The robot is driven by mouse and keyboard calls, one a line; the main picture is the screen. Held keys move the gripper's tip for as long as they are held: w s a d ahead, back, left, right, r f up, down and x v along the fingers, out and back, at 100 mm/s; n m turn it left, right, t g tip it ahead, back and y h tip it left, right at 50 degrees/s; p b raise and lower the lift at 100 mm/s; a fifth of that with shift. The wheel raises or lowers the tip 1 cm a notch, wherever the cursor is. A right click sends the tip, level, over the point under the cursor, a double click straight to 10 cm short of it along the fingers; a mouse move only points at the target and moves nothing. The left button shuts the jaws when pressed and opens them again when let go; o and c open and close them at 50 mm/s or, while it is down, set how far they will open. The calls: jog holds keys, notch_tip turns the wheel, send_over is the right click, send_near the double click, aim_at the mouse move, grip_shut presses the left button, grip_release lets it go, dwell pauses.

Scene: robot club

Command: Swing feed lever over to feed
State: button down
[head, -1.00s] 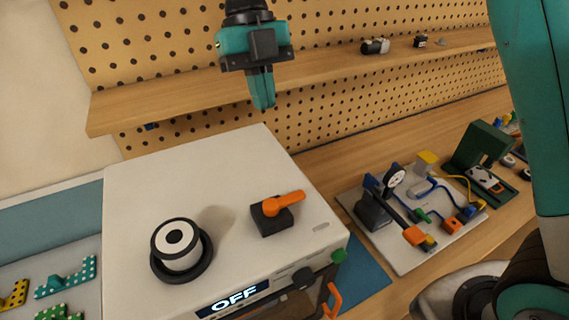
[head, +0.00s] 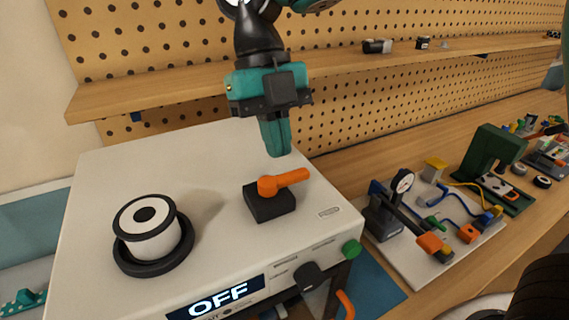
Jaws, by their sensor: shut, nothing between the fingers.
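The feed lever (head: 284,181) is an orange arm on a black block (head: 268,204), on top of a white machine (head: 215,150). Its free end points right and slightly to the back. My gripper (head: 278,152) is shut and empty, pointing down above and behind the lever, apparently apart from it. A white spool with a dark centre (head: 150,230) sits in a black round holder left of the lever. The machine's front display (head: 217,301) reads OFF. The small labels near the lever are too small to read.
A wooden shelf (head: 180,92) runs along the pegboard behind my gripper. A board with a gauge and coloured parts (head: 440,222) lies right of the machine. The machine's top is otherwise clear.

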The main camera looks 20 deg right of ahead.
aim_at(284, 181)
jog(key=shift+s+d+r, duration=0.1)
jog(key=shift+s+d, duration=0.05)
jog(key=shift+s, duration=0.45)
jog(key=shift+s+d+r, duration=0.1)
jog(key=shift+s, duration=0.5)
jog(key=shift+f, duration=0.1)
